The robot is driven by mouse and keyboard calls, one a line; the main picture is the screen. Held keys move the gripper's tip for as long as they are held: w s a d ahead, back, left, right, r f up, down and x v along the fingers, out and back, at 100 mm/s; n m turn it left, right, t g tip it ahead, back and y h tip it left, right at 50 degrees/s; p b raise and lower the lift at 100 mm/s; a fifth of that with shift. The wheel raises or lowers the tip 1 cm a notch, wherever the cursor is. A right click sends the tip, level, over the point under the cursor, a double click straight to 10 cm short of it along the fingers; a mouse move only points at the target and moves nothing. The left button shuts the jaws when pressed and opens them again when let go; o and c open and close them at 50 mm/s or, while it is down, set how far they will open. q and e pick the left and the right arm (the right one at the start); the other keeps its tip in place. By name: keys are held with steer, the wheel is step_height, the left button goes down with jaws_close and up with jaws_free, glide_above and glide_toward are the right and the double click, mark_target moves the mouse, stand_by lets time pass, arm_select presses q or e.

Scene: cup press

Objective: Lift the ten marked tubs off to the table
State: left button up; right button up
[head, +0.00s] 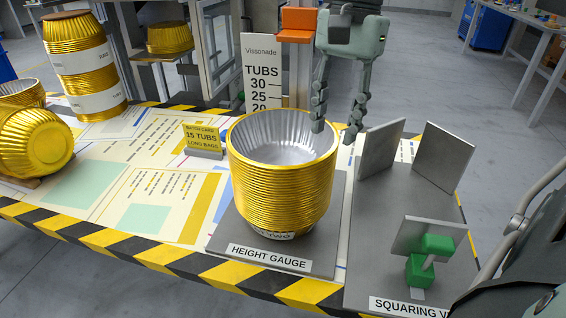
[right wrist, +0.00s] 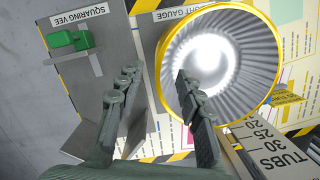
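A tall nested stack of gold foil tubs (head: 283,190) with silver insides stands upright on the height gauge plate (head: 225,240). A small white label, partly readable as "TWO", shows low on its front. The gauge's scale board (head: 261,75), marked TUBS, stands behind the stack. My right gripper (head: 335,128) comes down from above at the stack's right rear rim. Its fingers are apart, with nothing between them that I can see gripped. In the right wrist view, one finger of the gripper (right wrist: 155,75) overlaps the tub opening (right wrist: 210,60) and the other is outside the rim. My left gripper is not in view.
The squaring vee's grey plates (head: 444,157) and green clamp (head: 432,255) stand close on the right. A yellow batch card (head: 202,137) reads 15 TUBS, LONG BAGS. Banded tubs (head: 85,70) and a lying gold stack (head: 35,143) are at left. The printed table top (head: 150,185) between is mostly clear.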

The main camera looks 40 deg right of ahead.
mark_target(328, 151)
steer(key=f, duration=0.4)
steer(key=a+f, duration=0.1)
steer(key=f, duration=0.1)
steer(key=shift+s, duration=0.1)
steer(key=shift+r, duration=0.1)
jaws_close()
